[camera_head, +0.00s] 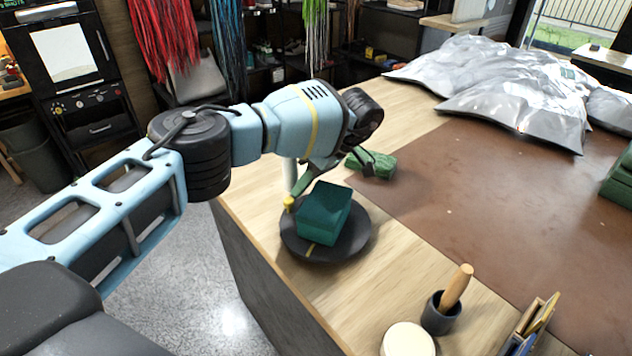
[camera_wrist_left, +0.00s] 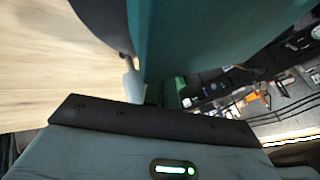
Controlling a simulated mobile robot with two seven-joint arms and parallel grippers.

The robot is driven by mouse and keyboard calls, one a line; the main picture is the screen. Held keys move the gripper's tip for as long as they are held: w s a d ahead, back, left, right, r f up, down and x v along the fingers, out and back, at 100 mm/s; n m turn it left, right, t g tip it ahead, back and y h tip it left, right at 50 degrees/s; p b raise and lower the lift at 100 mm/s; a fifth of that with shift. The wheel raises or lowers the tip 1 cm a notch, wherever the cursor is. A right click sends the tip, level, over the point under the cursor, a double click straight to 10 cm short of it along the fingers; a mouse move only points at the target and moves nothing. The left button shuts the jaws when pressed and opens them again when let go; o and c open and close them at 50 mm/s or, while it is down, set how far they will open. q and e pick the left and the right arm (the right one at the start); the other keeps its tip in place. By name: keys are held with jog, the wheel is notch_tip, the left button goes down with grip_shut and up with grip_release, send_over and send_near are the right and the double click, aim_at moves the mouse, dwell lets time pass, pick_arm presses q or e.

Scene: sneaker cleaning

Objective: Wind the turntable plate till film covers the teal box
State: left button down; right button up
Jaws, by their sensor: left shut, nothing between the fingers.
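The teal box (camera_head: 323,213) sits on the round dark turntable plate (camera_head: 347,247) near the table's left edge. The plate has a yellow mark at its front and a yellow knob (camera_head: 289,203) at its left rim. A pale upright post (camera_head: 290,175) stands behind the plate. My left gripper (camera_head: 303,189) is shut and empty, low beside the knob and behind the box; whether it touches the knob is unclear. The box (camera_wrist_left: 200,38) and the plate (camera_wrist_left: 103,20) fill the top of the left wrist view. I cannot make out film on the box. My right gripper is out of view.
A green block (camera_head: 376,165) lies behind the plate. A dark cup (camera_head: 440,318) with a wooden handle and a pale round lid (camera_head: 407,340) stand at the front. A brown mat (camera_head: 470,215) and crumpled silver sheets (camera_head: 520,95) cover the right side.

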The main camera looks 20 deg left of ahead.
pick_arm(q)
jog(key=v, duration=0.7)
jog(key=shift+r+b, duration=0.2)
jog(key=shift+b, duration=0.2)
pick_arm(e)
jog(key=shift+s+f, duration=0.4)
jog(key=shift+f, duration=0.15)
